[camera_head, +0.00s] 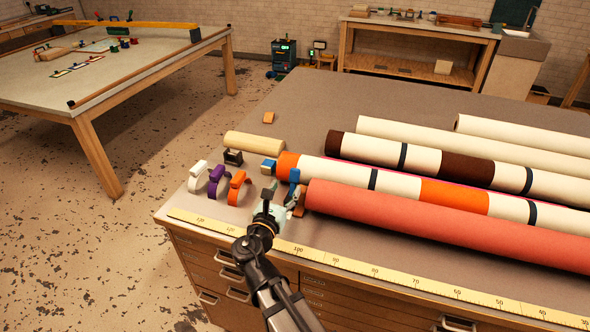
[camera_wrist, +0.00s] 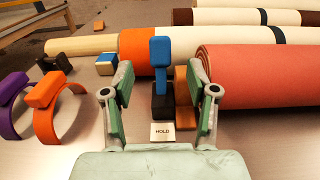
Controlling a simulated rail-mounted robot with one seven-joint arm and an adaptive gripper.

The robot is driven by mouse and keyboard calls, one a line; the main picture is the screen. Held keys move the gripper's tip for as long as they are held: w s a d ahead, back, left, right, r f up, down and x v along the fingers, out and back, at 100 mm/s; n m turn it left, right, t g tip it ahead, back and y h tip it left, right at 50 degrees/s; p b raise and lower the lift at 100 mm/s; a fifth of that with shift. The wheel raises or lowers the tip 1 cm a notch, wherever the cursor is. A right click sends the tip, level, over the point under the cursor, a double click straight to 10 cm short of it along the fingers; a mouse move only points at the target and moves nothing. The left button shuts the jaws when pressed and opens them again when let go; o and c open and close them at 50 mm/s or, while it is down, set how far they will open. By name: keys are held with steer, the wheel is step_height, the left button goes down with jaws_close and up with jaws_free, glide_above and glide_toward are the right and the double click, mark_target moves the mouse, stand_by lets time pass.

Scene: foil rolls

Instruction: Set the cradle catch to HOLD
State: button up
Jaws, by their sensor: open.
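The cradle catch shows as a blue lever (camera_wrist: 160,52) standing up from a dark base (camera_wrist: 163,103) in the wrist view. A small white plate marked HOLD (camera_wrist: 162,132) lies on the near side of that base. In the head view the blue lever (camera_head: 294,177) is at the left end of the rolls, just beyond my gripper (camera_head: 281,194). My gripper (camera_wrist: 160,92) is open, with one finger on each side of the catch in the wrist view and nothing held. Whether the fingers touch the catch cannot be told.
A red roll (camera_head: 420,216) lies close on the right, by an orange-brown block (camera_wrist: 182,84). A cream and orange roll (camera_head: 405,187) lies behind. White (camera_head: 198,177), purple (camera_head: 217,181) and orange (camera_head: 237,187) rings stand left. A yellow ruler (camera_head: 375,274) runs along the front edge.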

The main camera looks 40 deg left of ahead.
mark_target(294, 173)
steer(key=p+x, duration=0.2)
steer(key=x, duration=0.6)
steer(key=shift+w+a+f, duration=0.1)
steer(key=shift+w, duration=0.2)
jaws_close()
